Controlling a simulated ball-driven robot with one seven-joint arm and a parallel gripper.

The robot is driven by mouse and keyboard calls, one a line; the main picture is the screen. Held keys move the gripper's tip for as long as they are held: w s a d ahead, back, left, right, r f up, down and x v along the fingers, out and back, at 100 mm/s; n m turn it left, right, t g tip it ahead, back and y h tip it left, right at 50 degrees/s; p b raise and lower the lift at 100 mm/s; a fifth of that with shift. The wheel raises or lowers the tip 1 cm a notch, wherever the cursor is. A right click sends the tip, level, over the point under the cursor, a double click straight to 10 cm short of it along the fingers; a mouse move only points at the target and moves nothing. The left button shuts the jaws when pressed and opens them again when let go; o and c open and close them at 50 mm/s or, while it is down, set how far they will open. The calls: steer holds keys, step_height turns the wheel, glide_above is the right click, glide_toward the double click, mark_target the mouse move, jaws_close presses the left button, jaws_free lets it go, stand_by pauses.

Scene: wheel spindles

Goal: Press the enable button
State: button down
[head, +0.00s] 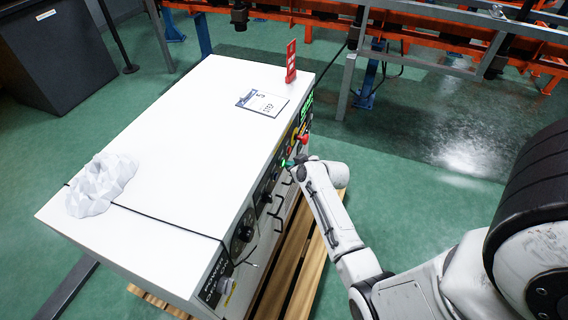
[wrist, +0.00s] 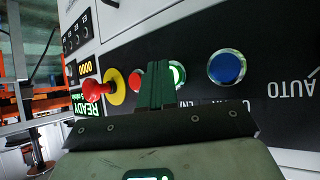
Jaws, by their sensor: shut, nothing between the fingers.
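The cabinet's black control panel (wrist: 268,75) fills much of the wrist view, seen upside down. A lit green button (wrist: 178,75) with a pale ring is partly hidden behind my shut green fingers (wrist: 156,84). My fingers point at the panel just beside this button; whether they touch it I cannot tell. A blue button (wrist: 227,67) is to the right, and a small red button (wrist: 135,80) to the left. The labels are mostly hidden, so the word "enable" is not readable. In the head view my gripper (head: 290,163) is at the cabinet's front face.
A red emergency-stop knob (wrist: 93,88) on a yellow ring sticks out left of my fingers. The white cabinet (head: 180,120) stands on a wooden pallet (head: 302,268).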

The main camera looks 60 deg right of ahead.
steer(key=shift+s, duration=0.75)
steer(key=shift+s+d, duration=0.15)
steer(key=shift+s, duration=1.1)
steer(key=shift+s+d, duration=0.1)
steer(key=shift+s, duration=1.15)
steer(key=w+a+r+n+g+y, duration=0.1)
steer(key=w+a+n+g+y, duration=0.15)
steer(key=a, duration=0.85)
steer(key=s+a+r+n+g+y+p, duration=0.1)
steer(key=s+a+r+g, duration=0.2)
steer(key=s+a, duration=0.3)
steer(key=s+a+r+n+g+y, duration=0.1)
steer(key=s+a+r+g, duration=0.2)
steer(key=a, duration=1.1)
steer(key=s+r, duration=0.1)
steer(key=s, duration=0.2)
steer(key=shift+s+a+p, duration=0.15)
steer(key=shift+a+p, duration=0.05)
steer(key=shift+p, duration=0.15)
